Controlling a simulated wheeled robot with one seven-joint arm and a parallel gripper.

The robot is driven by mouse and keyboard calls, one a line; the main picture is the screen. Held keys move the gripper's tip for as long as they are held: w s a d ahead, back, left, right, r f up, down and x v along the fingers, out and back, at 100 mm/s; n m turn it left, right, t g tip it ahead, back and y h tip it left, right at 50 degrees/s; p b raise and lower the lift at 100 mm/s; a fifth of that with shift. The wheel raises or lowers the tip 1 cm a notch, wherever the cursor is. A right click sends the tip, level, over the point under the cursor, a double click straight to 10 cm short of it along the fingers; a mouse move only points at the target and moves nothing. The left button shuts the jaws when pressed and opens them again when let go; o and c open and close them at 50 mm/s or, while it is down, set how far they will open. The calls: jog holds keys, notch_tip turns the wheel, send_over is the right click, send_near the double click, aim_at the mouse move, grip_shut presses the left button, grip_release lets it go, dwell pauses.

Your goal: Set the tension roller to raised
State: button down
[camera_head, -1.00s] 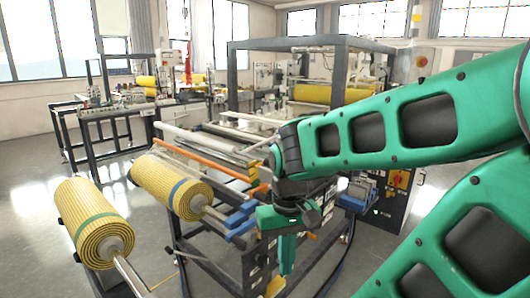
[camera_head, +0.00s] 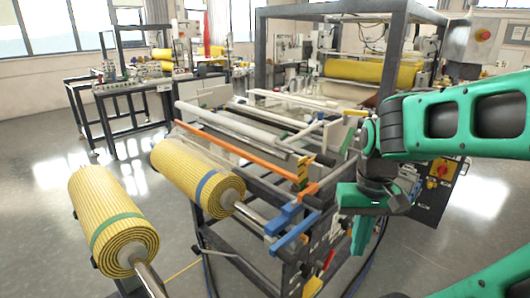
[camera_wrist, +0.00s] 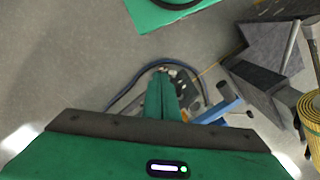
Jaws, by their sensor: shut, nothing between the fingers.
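A long orange bar (camera_head: 240,150) runs across the front of the laminating machine (camera_head: 320,150), with pale rollers (camera_head: 230,122) just behind it. I cannot tell for sure which of these is the tension roller. The bar's near end meets an orange piece (camera_head: 312,190) on the machine's near side. My gripper (camera_head: 361,240) points down to the right of that end, apart from the blue brackets (camera_head: 291,232). In the wrist view my gripper (camera_wrist: 161,88) shows its fingers together and empty, above the floor and machine side.
Two yellow mesh rolls, one with a green band (camera_head: 105,215) and one with a blue band (camera_head: 192,178), stick out at the front left. A dark frame (camera_head: 345,14) stands behind. A control cabinet with a red button (camera_head: 484,35) is at the right. Dark hoses (camera_wrist: 125,92) lie near the gripper.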

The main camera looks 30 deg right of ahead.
jog(key=w+a+r+n+t, duration=0.15)
jog(key=w+a+n, duration=0.25)
jog(key=w, duration=0.4)
jog(key=w+a+r+n+t, duration=0.1)
jog(key=w+a+n+t, duration=0.25)
jog(key=w, duration=0.45)
jog(key=w+d+r+n+h, duration=0.2)
jog(key=w+n+h, duration=0.2)
jog(key=w+n, duration=0.45)
jog(key=w+a+r+n+g+h, duration=0.1)
jog(key=w+a+r+n+h, duration=0.7)
jog(key=n, duration=0.4)
jog(key=r+x, duration=0.1)
jog(key=x, duration=1)
jog(key=shift+w+d, duration=0.3)
jog(key=shift+f, duration=0.15)
